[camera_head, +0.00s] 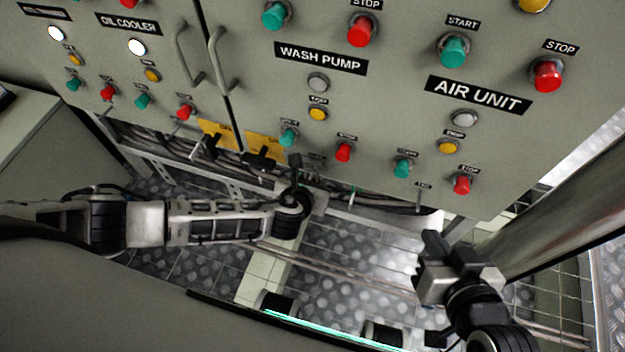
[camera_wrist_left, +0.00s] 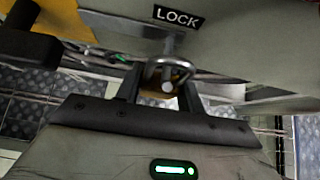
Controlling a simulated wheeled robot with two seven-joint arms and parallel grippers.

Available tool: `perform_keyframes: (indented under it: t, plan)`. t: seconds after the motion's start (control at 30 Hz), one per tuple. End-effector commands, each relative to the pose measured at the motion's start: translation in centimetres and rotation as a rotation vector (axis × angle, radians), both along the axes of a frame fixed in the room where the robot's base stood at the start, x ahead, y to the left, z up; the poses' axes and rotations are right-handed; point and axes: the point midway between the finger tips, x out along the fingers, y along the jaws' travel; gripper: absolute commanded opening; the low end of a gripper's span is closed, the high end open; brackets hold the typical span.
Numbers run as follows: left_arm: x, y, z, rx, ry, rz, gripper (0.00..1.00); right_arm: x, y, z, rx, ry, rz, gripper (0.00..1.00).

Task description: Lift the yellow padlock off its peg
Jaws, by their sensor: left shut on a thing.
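The yellow padlock (camera_wrist_left: 151,76) shows in the left wrist view between the two dark fingers of my left gripper (camera_wrist_left: 160,92). Only a small brownish-yellow part and a metal ring, perhaps its shackle, are visible. It is at the lower end of a grey peg (camera_wrist_left: 171,46) under a "LOCK" label (camera_wrist_left: 178,17); I cannot tell whether it still hangs on the peg. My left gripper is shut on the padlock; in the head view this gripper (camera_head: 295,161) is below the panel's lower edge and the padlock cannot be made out. My right gripper (camera_head: 432,246) is at lower right, away from the panel; its finger gap is unclear.
The grey control panel (camera_head: 385,100) with several buttons fills the upper head view. Two yellow plates (camera_head: 222,130) with black handles are left of my left gripper. Cables (camera_head: 372,200) run below the panel. A thick pipe (camera_head: 560,215) stands right of my right gripper.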

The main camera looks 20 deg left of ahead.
Motion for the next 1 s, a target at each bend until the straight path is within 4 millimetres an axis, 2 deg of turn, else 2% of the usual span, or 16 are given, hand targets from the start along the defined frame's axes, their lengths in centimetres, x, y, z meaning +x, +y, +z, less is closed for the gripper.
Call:
perform_keyframes:
  t: [1.0]
  plan:
    - [-5.2, 0.2, 0.1, 0.001, 0.001, 0.001, 0.2, -0.1, 0.0, 2.3, -0.003, 0.002, 0.003, 0.0]
